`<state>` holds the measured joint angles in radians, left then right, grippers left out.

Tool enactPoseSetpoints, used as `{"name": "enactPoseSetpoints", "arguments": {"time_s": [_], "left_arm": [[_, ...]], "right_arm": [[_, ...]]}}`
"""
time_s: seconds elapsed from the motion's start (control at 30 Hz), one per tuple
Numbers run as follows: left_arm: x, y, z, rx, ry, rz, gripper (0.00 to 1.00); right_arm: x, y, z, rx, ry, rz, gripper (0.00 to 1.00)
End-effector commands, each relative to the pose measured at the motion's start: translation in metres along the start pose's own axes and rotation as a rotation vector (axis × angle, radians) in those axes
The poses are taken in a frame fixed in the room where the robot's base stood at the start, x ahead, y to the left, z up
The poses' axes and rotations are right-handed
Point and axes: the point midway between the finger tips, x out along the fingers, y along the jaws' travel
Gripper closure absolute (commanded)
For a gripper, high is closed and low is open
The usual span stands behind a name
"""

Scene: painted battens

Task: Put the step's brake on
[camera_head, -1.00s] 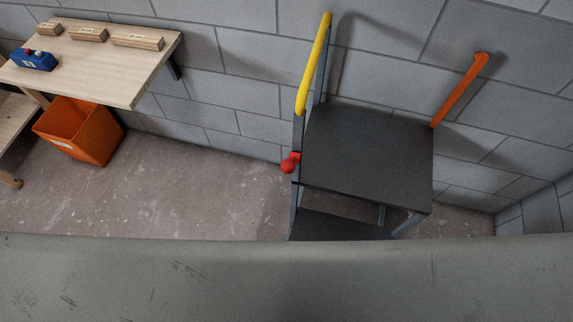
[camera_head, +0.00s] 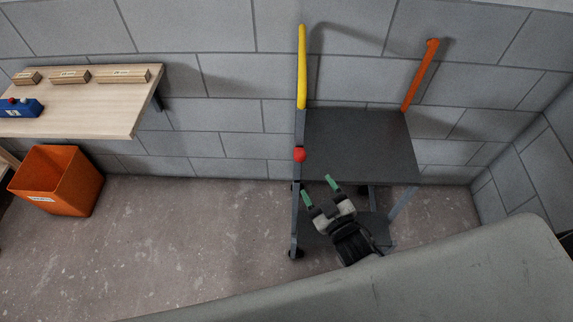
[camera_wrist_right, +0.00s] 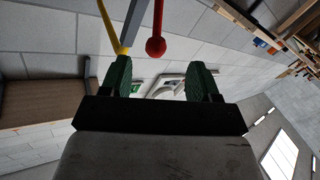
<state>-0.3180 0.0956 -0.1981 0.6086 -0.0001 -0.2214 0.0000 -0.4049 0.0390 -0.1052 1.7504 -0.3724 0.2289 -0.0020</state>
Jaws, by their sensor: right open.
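The step (camera_head: 365,140) is dark grey, with a flat top tread and a lower tread, and stands on the floor against the wall. A yellow rail (camera_head: 302,70) rises at its left and an orange bar (camera_head: 420,75) at its right. A red ball knob (camera_head: 299,155) sits at its left post. In the right wrist view the knob (camera_wrist_right: 155,46) hangs on a red rod, beyond the fingertips. My right gripper (camera_head: 319,191) is open and empty, in front of the step and below and right of the knob, apart from it. Its green-padded fingers show in the wrist view (camera_wrist_right: 161,78). My left gripper is out of view.
A wooden shelf (camera_head: 110,112) at the left carries several wooden blocks and a blue box (camera_head: 20,107) with a red button. An orange bin (camera_head: 60,180) stands below it. The floor (camera_head: 190,235) between bin and step is clear. Block walls close the back and right.

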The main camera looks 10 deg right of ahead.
Motion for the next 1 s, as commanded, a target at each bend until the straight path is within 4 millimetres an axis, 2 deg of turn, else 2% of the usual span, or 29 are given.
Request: {"name": "enactPoseSetpoints", "arguments": {"time_s": [0.17,0.3,0.5,0.63,0.8,1.0], "left_arm": [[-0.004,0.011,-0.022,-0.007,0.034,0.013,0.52],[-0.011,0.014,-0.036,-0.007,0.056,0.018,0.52],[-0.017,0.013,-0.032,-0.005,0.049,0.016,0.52],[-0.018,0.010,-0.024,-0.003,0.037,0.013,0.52],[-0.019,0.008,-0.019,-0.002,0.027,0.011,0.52],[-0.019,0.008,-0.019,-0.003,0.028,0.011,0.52]], "right_arm": [[0.017,0.003,-0.008,-0.005,0.018,0.005,0.39],[0.042,0.003,-0.009,-0.003,0.016,0.005,0.39],[0.080,0.003,-0.008,-0.004,0.015,0.004,0.39],[0.097,0.003,-0.007,-0.003,0.014,0.005,0.39],[0.107,0.003,-0.007,-0.003,0.013,0.004,0.39],[0.108,0.002,-0.006,-0.003,0.012,0.004,0.39]]}}
